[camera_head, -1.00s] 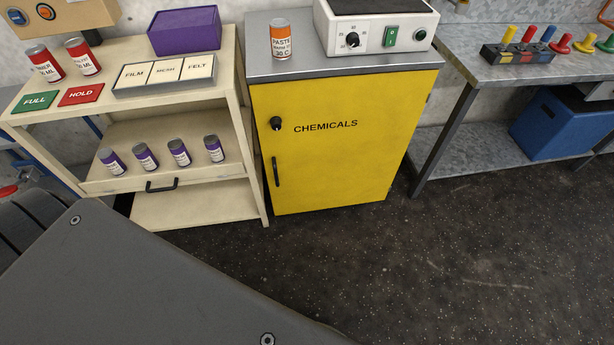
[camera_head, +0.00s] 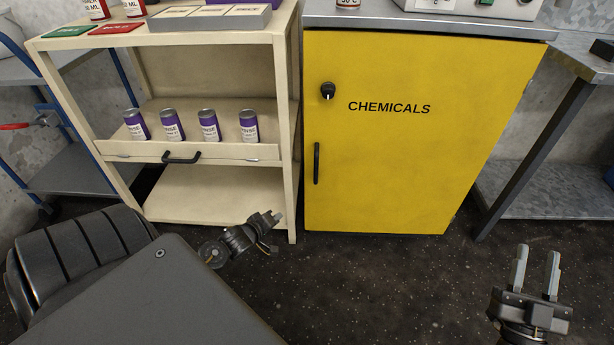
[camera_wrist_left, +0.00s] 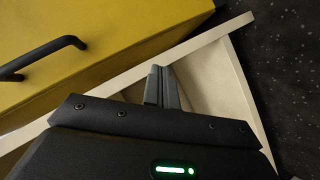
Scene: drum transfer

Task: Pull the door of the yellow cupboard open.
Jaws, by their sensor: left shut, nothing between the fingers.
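The yellow cupboard (camera_head: 400,170) labelled CHEMICALS stands ahead with its door shut. Its black vertical handle (camera_head: 317,163) is on the left side of the door, below a dark round lock knob (camera_head: 328,90). My left gripper (camera_head: 272,218) is shut and empty, low in front of the cream cart and left of the door, apart from the handle. The left wrist view shows its closed fingers (camera_wrist_left: 162,86), with the yellow door and black handle (camera_wrist_left: 42,58) at upper left. My right gripper (camera_head: 537,255) is open and empty at the lower right, over the floor.
A cream cart (camera_head: 215,208) stands close on the cupboard's left, with several purple cans (camera_head: 209,125) and a black drawer handle (camera_head: 181,158). A metal table (camera_head: 550,190) stands on the right. The dark floor (camera_head: 400,290) before the cupboard is clear.

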